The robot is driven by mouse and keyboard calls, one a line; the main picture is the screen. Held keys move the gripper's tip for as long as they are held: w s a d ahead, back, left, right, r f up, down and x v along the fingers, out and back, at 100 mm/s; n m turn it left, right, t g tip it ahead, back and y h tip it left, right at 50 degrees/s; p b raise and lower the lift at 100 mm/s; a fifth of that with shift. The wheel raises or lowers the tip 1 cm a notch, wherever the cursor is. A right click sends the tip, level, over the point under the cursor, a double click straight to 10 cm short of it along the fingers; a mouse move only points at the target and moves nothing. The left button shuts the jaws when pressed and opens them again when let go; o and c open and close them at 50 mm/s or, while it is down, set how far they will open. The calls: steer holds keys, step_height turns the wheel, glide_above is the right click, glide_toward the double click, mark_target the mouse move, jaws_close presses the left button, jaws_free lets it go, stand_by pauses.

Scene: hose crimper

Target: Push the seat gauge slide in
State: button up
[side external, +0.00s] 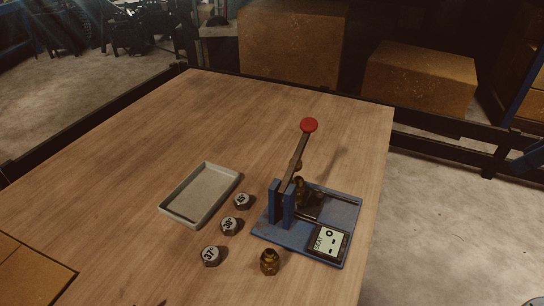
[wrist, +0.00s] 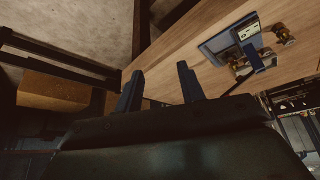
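The hose crimper (side external: 340,205) stands on the wooden table with a blue base, two blue uprights and a raised lever with a red knob (side external: 309,125). A dark-framed, pale-faced gauge panel (side external: 329,242) with black marks lies at its front right corner; which part is the slide is too small to tell. The crimper also shows in the wrist view (wrist: 218,43), upper right, with the panel (wrist: 248,31). My gripper (wrist: 160,72) has its two dark fingers apart with nothing between them, well away from the crimper.
A brass fitting (side external: 269,262) stands in front of the crimper. Three numbered caps (side external: 211,256), (side external: 229,226), (side external: 241,201) and a grey tray (side external: 200,194) lie to its left. A cardboard piece (side external: 28,272) is at the lower left. The table's far left is clear.

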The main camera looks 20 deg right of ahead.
steer(key=shift+w+a+r+n+y, duration=0.5)
steer(key=shift+w+a+n, duration=1)
steer(key=shift+w+a, duration=0.75)
steer(key=n+g+y, duration=0.2)
steer(key=n+g, duration=0.2)
steer(key=n, duration=0.4)
glide_above(320, 194)
steer(key=s+d, duration=0.2)
steer(key=d, duration=0.4)
steer(key=shift+s+a+f, duration=0.1)
steer(key=shift+a+f, duration=0.05)
steer(key=shift+f, duration=0.7)
steer(key=shift+s+a+f, duration=0.1)
steer(key=shift+f, duration=0.7)
steer(key=shift+a+f, duration=0.1)
steer(key=shift+f, duration=0.15)
steer(key=shift+w+x, duration=0.15)
steer(key=shift+x, duration=3.1)
steer(key=shift+w+x, duration=0.1)
steer(key=shift+x, duration=3.2)
steer(key=shift+a, duration=0.15)
jaws_close()
